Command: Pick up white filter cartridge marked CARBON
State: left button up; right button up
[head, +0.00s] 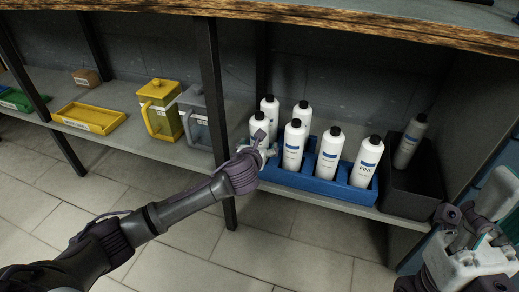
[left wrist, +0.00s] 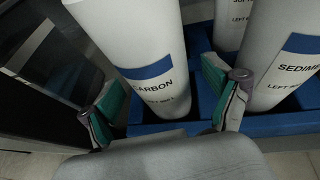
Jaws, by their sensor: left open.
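The white CARBON cartridge (left wrist: 140,52) has a blue band and stands in the blue tray (left wrist: 205,100). In the left wrist view my left gripper (left wrist: 167,108) is open, with one green-padded finger on each side of the cartridge. I see no clear contact between pads and cartridge. In the head view this cartridge (head: 258,124) is the front left one in the tray (head: 318,187), and my left gripper (head: 262,143) partly hides it. My right gripper (head: 472,222) is at the lower right, away from the cartridges; its jaw opening is unclear.
Several similar white cartridges share the tray; a SEDIMENT one (left wrist: 285,62) is close to the right finger. A dark bin (head: 412,190) with one cartridge is at the right. Yellow (head: 161,112) and grey (head: 196,118) jugs and a shelf post (head: 212,95) are at the left.

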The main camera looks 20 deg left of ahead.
pick_arm(q)
jog(key=shift+x, duration=0.85)
jog(key=shift+s, duration=0.1)
jog(key=c, duration=1.4)
jog(key=shift+r, duration=0.15)
jog(key=shift+c, duration=0.7)
